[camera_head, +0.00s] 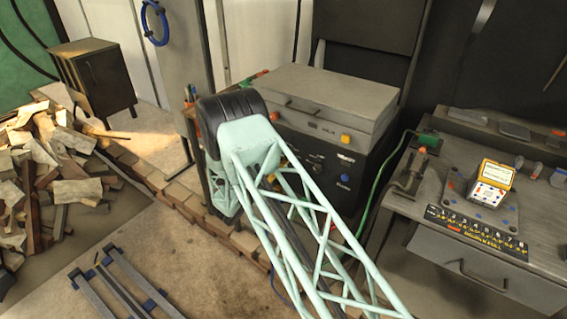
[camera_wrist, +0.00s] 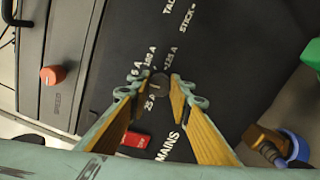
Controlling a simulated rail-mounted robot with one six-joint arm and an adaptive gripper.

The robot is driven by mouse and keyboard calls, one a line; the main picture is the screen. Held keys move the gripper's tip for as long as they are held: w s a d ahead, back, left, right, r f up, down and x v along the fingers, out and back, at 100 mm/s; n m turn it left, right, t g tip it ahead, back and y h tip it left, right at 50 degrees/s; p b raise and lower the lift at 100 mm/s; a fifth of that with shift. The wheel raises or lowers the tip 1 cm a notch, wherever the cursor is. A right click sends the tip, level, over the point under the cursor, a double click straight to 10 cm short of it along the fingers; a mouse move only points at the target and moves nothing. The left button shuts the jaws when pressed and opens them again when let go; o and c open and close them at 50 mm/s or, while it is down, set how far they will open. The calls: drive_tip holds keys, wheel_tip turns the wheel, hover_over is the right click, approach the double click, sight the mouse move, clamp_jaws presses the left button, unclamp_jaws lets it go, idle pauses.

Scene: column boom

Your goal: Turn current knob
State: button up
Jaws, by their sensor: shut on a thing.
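The current knob (camera_wrist: 160,79) is a small, dark, round knob on a black panel (camera_wrist: 210,60), ringed by ampere labels such as "25 A" and "125 A". My gripper (camera_wrist: 158,88) has its two yellow-lined fingers on either side of the knob, shut on it. In the head view the welding machine (camera_head: 345,135) has a black front panel under a grey top. My pale green lattice arm crosses in front of it there and hides my gripper and the current knob.
A red switch (camera_wrist: 137,139) sits beside "MAINS", and a brass-and-blue connector (camera_wrist: 270,146) is at lower right. An orange speed knob (camera_wrist: 52,75) is on the grey unit at left. In the head view, a workbench (camera_head: 455,235) with a yellow meter (camera_head: 492,184) stands right.

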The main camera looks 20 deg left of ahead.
drive_tip(key=shift+m+b, duration=0.35)
drive_tip(key=shift+m, duration=0.25)
drive_tip(key=o, duration=0.9)
drive_tip(key=shift+s, duration=0.1)
drive_tip(key=shift+v, duration=5.9)
drive_tip(key=shift+a, duration=0.1)
